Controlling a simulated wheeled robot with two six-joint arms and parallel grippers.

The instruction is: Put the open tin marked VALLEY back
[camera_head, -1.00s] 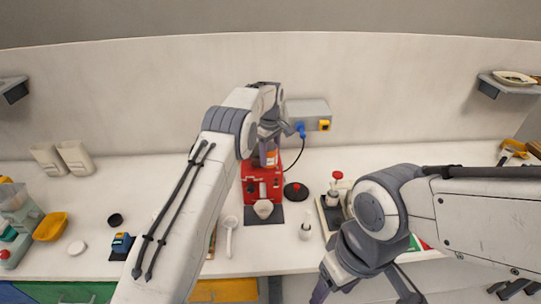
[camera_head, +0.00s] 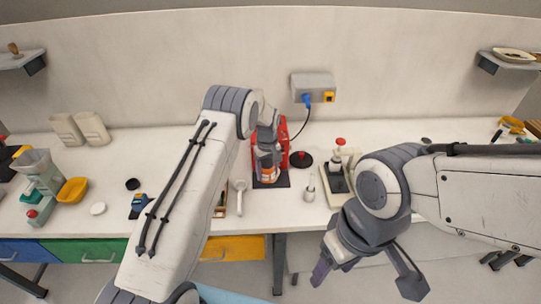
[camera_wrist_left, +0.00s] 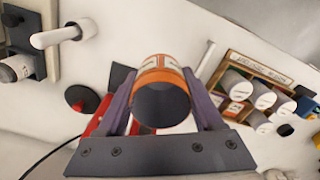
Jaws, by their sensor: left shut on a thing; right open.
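My left gripper (camera_wrist_left: 163,110) is shut on an open tin (camera_wrist_left: 160,75) with an orange and white band; its dark open mouth faces the left wrist camera. I cannot read the name on its label. In the head view the tin (camera_head: 267,168) is in front of the red machine (camera_head: 283,143), above its dark mat. A wooden rack (camera_wrist_left: 228,70) with several white-topped tins lies to the right in the left wrist view. In the head view my left arm hides most of that rack. My right gripper (camera_head: 366,279) is open and empty in front of the table edge.
A white scoop (camera_head: 240,196) lies left of the mat. A round black disc with a red knob (camera_head: 301,159) and a small white bottle (camera_head: 309,189) are to the right. A stand with a red knob (camera_head: 340,165) is further right.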

